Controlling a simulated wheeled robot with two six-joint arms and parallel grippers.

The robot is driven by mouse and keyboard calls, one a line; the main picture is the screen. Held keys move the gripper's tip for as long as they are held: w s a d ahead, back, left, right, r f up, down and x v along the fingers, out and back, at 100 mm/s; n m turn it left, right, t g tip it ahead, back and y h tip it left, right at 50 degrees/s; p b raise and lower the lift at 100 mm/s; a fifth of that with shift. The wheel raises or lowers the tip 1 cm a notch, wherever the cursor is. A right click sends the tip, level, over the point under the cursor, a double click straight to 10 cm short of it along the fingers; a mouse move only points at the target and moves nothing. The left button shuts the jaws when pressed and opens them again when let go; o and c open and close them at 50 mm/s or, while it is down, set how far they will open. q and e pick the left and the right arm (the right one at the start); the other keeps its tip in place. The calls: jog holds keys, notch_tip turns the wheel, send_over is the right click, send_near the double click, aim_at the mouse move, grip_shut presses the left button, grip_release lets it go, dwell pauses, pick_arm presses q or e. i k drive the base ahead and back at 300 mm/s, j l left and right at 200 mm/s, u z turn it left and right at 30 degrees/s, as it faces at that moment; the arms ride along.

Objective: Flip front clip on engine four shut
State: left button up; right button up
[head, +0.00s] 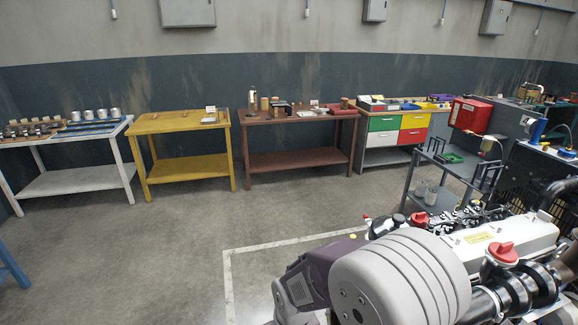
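A diesel engine (505,236) with a white top cover and a red cap (502,252) stands at the lower right of the head view, cut off by the picture edge. I cannot read a number on it, so I cannot tell whether it is engine four. I cannot make out the front clip. A large grey ribbed body with a dark part behind it hides some of the engine's near left side; I cannot tell whether it is part of my arm. Neither of my grippers shows in this view.
Along the back wall stand a white table (70,183), a yellow table (165,124), a brown table (285,118) and a cabinet with coloured drawers (383,123). A grey cart (440,178) stands behind the engine. The concrete floor (170,250) at left is clear, with a white line (228,275).

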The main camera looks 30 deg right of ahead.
aim_at(368, 220)
jog(key=i+z, duration=0.25)
jog(key=z, duration=0.2)
jog(key=i+z, duration=0.25)
jog(key=z, duration=0.2)
jog(key=i+j+z, duration=0.15)
jog(key=z, duration=0.3)
jog(key=i+j+z, duration=0.25)
jog(key=z, duration=0.2)
jog(key=i+j+z, duration=0.2)
jog(key=j+z, duration=0.25)
jog(key=i+j+z, duration=0.15)
jog(key=z, duration=0.3)
jog(key=j+z, duration=0.45)
jog(key=i+j+z, duration=0.15)
jog(key=j, duration=0.2)
jog(key=j+z, duration=0.15)
jog(key=j, duration=0.2)
